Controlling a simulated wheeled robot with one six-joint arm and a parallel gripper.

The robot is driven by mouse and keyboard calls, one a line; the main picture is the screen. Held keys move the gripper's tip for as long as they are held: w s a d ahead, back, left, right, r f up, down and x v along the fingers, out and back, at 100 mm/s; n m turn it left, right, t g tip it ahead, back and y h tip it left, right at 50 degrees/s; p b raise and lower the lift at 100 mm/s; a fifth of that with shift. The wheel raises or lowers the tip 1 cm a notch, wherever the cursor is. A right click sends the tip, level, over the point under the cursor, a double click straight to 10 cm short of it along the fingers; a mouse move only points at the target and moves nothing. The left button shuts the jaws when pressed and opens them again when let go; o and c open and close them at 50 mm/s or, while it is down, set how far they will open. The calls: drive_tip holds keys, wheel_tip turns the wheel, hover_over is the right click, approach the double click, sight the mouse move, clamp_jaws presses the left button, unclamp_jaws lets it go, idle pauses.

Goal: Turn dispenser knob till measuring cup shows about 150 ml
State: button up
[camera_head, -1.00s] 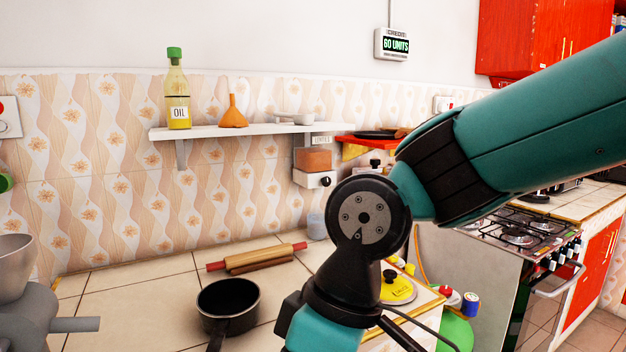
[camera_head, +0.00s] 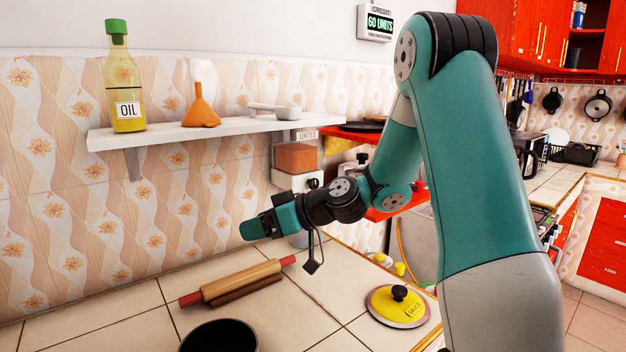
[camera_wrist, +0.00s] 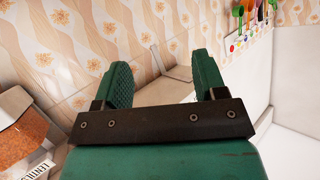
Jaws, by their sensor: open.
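The lentil dispenser (camera_head: 297,157) hangs on the tiled wall under the shelf, with orange lentils in its clear box. Its dark knob (camera_head: 313,183) is on the front of the white lower part, just above my wrist. A pale shape, likely the measuring cup (camera_head: 301,241), stands below it, mostly hidden behind my arm. Its level cannot be read. My gripper (camera_head: 248,229) is open and empty, left of and below the dispenser, pointing left. In the wrist view both fingers (camera_wrist: 163,76) are apart, and the dispenser (camera_wrist: 24,135) shows at the left edge.
The shelf (camera_head: 220,132) above holds an oil bottle (camera_head: 124,85) and an orange funnel (camera_head: 201,108). A rolling pin (camera_head: 238,281), a black pan (camera_head: 218,338) and a yellow lid (camera_head: 397,305) lie on the counter. A display (camera_head: 377,22) reads 60 UNITS.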

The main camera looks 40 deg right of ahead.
drive_tip(key=w+d+m+t+h, duration=0.1)
drive_tip(key=d+m+t+h, duration=0.35)
drive_tip(key=d, duration=1.25)
drive_tip(key=m+t+h+p, duration=0.25)
drive_tip(key=h+p, duration=0.25)
drive_tip(key=p, duration=0.9)
approach(316, 185)
drive_tip(key=w+p, duration=0.6)
drive_tip(key=w, duration=0.4)
drive_tip(key=shift+w+d, duration=0.2)
drive_tip(key=shift+f, duration=0.1)
drive_tip(key=c, duration=0.9)
